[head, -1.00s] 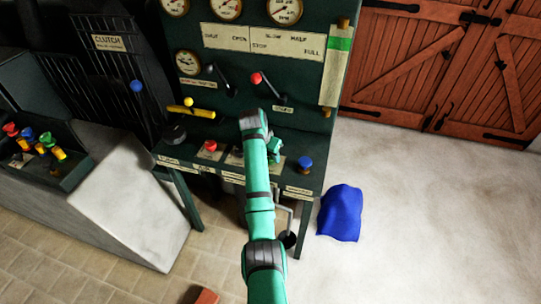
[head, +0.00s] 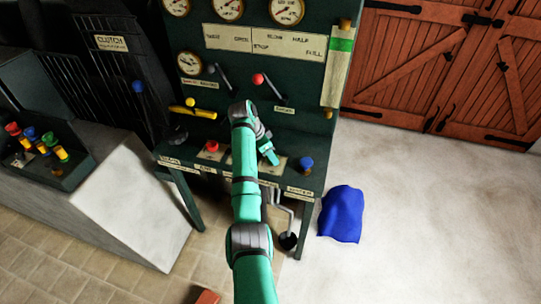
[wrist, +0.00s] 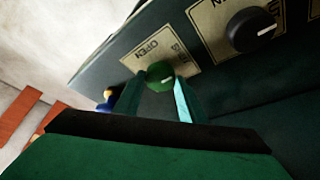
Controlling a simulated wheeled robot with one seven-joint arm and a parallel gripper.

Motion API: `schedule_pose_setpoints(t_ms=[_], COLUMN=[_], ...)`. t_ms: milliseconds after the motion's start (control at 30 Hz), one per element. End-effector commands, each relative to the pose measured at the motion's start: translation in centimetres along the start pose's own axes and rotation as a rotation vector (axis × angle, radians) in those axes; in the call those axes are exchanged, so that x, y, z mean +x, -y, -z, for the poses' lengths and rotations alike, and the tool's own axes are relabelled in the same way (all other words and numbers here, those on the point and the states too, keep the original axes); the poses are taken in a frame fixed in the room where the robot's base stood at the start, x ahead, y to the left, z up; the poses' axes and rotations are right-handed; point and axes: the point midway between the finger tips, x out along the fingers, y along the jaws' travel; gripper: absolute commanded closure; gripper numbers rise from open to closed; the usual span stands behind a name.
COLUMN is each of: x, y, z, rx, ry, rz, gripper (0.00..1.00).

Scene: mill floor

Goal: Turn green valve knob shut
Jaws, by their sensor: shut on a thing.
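The plate's other lettering is partly hidden or too blurred to read. My gripper (wrist: 157,84) is shut on the knob, one finger on each side. In the head view, my gripper (head: 268,152) is at the desk panel between the red and blue knobs, and my arm and gripper hide the green knob there.
A black knob (wrist: 252,29) sits on the adjoining plate. The head view shows a red knob (head: 212,147) to the left and a blue knob (head: 306,163) to the right. A red-tipped lever (head: 258,79) rises behind. A blue cloth (head: 342,213) lies on open floor at right.

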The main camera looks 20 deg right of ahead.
Motion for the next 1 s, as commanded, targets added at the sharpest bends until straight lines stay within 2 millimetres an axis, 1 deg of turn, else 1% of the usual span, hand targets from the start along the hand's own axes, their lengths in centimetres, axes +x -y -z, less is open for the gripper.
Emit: schedule_pose_setpoints(t_ms=[333,367,400,433,767,867,967,1000], x=[0.1,0.1,0.1,0.1,-0.2,-1.0,-2.5,-3.2], y=[-0.1,-0.1,-0.1,-0.1,0.0,0.1,0.1,0.1], z=[0.0,0.0,0.0,0.0,0.0,0.0,0.0,0.1], rx=[0.003,0.003,0.003,0.002,0.001,0.001,0.001,0.001], ry=[0.0,0.0,0.0,0.0,0.0,-0.001,-0.001,-0.002], rz=[-0.002,-0.002,-0.002,-0.002,0.0,0.001,0.002,0.003], gripper=[0.86,0.58,0.49,0.45,0.45,0.45,0.45,0.45])
